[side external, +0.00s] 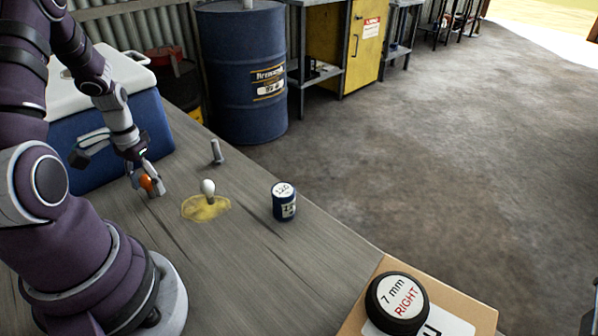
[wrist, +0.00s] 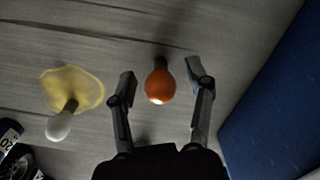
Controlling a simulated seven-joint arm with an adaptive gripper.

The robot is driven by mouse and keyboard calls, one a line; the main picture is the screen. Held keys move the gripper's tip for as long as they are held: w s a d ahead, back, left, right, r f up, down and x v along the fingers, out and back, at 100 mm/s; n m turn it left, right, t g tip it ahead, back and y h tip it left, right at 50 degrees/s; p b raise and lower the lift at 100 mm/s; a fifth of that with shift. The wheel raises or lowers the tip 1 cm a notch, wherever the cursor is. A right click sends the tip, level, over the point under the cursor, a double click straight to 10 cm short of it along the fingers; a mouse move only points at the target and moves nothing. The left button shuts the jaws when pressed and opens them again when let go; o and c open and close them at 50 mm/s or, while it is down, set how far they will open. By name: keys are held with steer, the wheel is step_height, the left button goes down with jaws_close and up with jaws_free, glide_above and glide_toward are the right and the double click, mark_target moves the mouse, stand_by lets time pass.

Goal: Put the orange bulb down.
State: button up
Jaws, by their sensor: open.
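The orange bulb (wrist: 160,86) is between the two open fingers of my gripper (wrist: 161,88) in the wrist view, with a visible gap on each side. In the side view the orange bulb (side external: 147,183) shows between the fingers of my gripper (side external: 147,187), low over the grey wooden table (side external: 250,262), beside the blue cooler. The fingers partly hide it there. Its dark base points away from the wrist camera, toward the table; I cannot tell exactly how it meets the surface.
A white bulb (side external: 208,187) stands on a yellow patch (side external: 190,208) right of my gripper. A grey cylinder (side external: 216,151), a dark blue can (side external: 284,203) and a cardboard box (side external: 462,308) bearing a black round item (side external: 397,302) are farther off. The blue cooler (side external: 95,150) stands close behind.

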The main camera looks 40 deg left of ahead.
step_height(320, 180, up, 12)
steer(key=w+d+r+m+t, duration=0.1)
steer(key=d+r, duration=0.3)
steer(key=d, duration=0.6)
steer(key=w+d+r+m+t, duration=0.2)
steer(key=d+r+m+t, duration=0.1)
steer(key=d, duration=0.8)
steer(key=shift+w+r+m+t, duration=0.2)
steer(key=shift+r+m+t, duration=0.15)
steer(key=shift+m+t, duration=0.4)
